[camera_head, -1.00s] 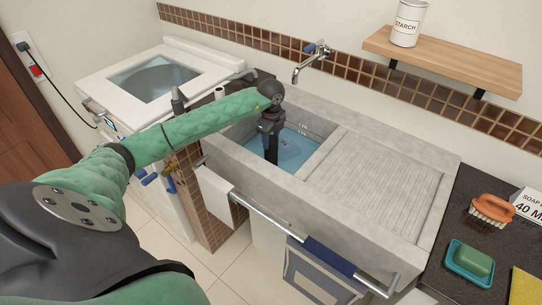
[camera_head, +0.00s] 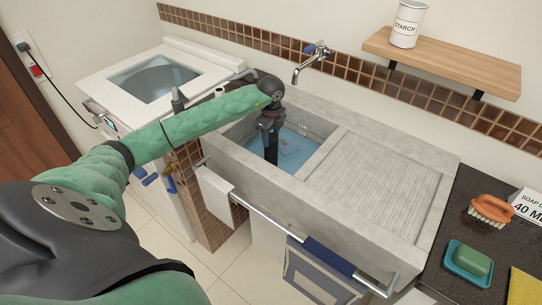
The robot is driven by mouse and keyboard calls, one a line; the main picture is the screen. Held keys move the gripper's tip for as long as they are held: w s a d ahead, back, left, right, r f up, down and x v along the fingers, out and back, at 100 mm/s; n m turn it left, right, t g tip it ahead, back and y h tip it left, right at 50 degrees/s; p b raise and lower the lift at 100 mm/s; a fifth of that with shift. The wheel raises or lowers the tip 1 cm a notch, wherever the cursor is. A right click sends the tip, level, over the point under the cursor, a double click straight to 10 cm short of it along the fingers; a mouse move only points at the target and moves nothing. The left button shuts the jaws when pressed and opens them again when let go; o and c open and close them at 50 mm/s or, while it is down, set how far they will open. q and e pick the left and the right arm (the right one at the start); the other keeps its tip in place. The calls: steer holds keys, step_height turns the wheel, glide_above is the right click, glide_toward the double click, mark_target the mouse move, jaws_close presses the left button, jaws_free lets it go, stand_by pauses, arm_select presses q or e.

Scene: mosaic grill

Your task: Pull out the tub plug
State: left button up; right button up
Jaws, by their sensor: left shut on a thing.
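A grey concrete laundry tub (camera_head: 317,185) has a basin with blue water (camera_head: 297,152) in it. My left arm comes in over the near left rim, and my left gripper (camera_head: 271,156) points down into the basin, its fingertips at the water. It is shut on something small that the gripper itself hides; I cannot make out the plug. My right gripper is not in view.
A tap (camera_head: 310,62) is on the wall behind the basin. A ribbed washboard (camera_head: 380,185) fills the tub's right side. A rail (camera_head: 275,222) with cloths runs along the front. A washing machine (camera_head: 135,58) stands at left. A brush (camera_head: 491,209) and soap dish (camera_head: 468,262) lie at right.

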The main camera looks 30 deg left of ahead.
arm_select(q)
steer(key=shift+r+p, duration=0.5)
steer(key=shift+r, duration=0.9)
stand_by(0.4)
